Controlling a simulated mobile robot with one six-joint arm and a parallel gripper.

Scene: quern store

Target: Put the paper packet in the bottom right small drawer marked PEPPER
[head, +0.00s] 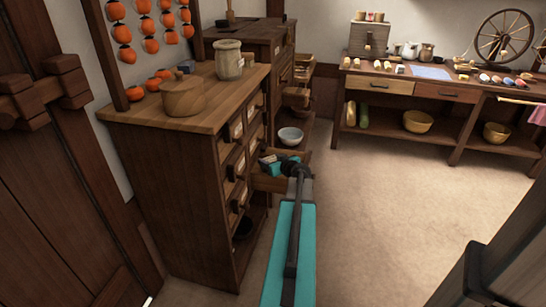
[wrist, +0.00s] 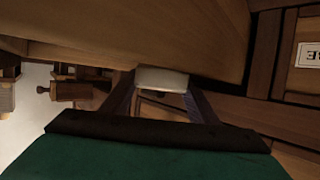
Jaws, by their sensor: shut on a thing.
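The paper packet (wrist: 162,78) is a small pale block between my two dark fingers in the wrist view. My gripper (wrist: 162,92) is shut on it. In the head view my gripper (head: 270,161) is at the cabinet's drawer front side, by a pulled-out small drawer (head: 268,183). The gripper partly hides this drawer, and its marking cannot be read. I cannot tell whether the packet is inside the drawer or above it. In the wrist view a white label (wrist: 307,55) at the right edge is cut off, with only part of its lettering visible.
The wooden drawer cabinet (head: 160,165) carries a lidded round pot (head: 183,98) and a jar (head: 229,62). A bowl (head: 290,136) sits low behind the open drawer. A long workbench (head: 455,93) stands at the back right. The floor (head: 390,220) is clear.

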